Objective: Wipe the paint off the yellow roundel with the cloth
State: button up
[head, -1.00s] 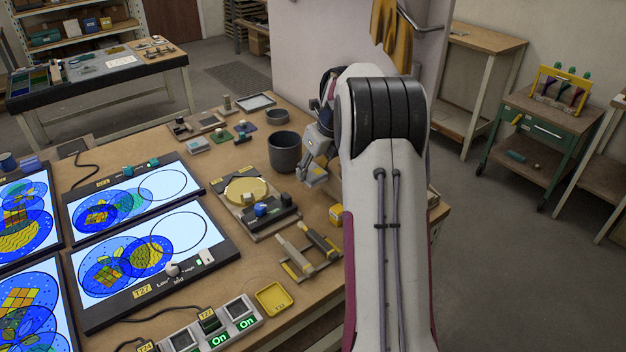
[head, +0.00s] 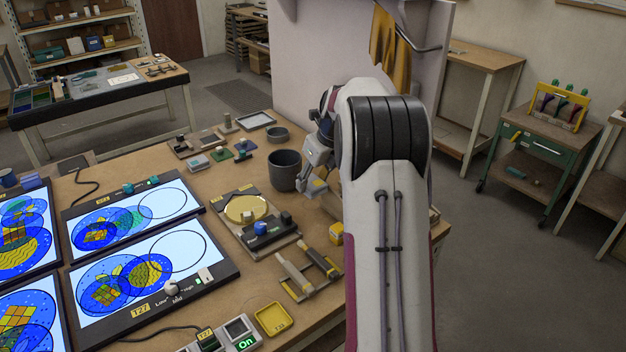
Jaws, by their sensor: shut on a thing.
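The yellow roundel (head: 246,208) lies flat in a dark-framed holder (head: 268,243) on the bench, with a small grey block and a blue knob at its front edge. My gripper (head: 315,187) is to the right of the roundel and apart from it, just right of the dark cup. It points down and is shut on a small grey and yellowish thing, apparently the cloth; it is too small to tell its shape. My arm hides the bench behind it. Paint on the roundel cannot be made out clearly.
The dark cup (head: 285,170) stands close to the gripper's left. Lit panels with coloured circles (head: 140,285) fill the left. Small pads and blocks lie behind the holder.

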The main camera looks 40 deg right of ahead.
send_near(244, 204)
jog(key=d, duration=0.2)
jog(key=w+d, duration=0.1)
jog(key=shift+d+r, duration=0.2)
jog(key=shift+r, duration=0.15)
jog(key=shift+f, duration=0.1)
jog(key=shift+f, duration=2.1)
jog(key=shift+a+f, duration=0.2)
jog(key=w+a, duration=0.1)
jog(key=a, duration=0.3)
jog(key=w+a, duration=0.1)
jog(key=a, duration=0.1)
jog(key=shift+w+a, duration=0.1)
jog(key=shift+w, duration=0.25)
jog(key=shift+f, duration=0.15)
jog(key=shift+f, duration=0.5)
jog(key=shift+s+d+f, duration=0.1)
jog(key=shift+s+d, duration=0.25)
jog(key=shift+d, duration=0.5)
jog(key=shift+s+d, duration=0.4)
jog(key=shift+d, duration=0.45)
